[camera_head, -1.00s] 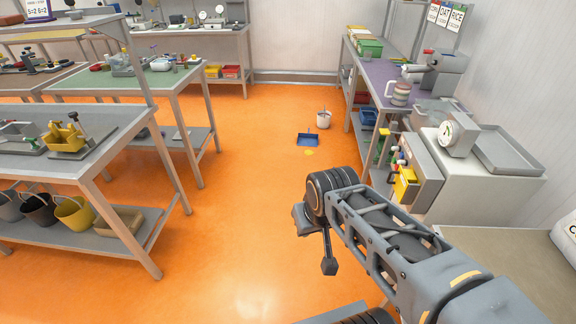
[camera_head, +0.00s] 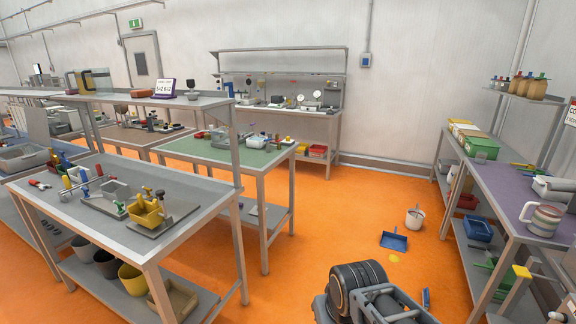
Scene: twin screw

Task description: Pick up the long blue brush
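A small upright blue piece (camera_head: 426,298) shows just right of my arm near the bottom edge; it may be part of the long blue brush, but my arm hides what is around it and I cannot tell. A blue dustpan (camera_head: 394,241) lies on the orange floor beyond my arm, with a yellow spot in front of it. I see no other clear long blue brush. My arm's dark round joint is at the bottom centre. My gripper's fingers are below the picture or hidden.
A white bucket (camera_head: 414,218) stands behind the dustpan. The purple-topped bench (camera_head: 500,182) is at right, the green-topped table (camera_head: 230,153) at centre left, and a grey table (camera_head: 75,212) at left. Orange floor (camera_head: 320,240) is open between them.

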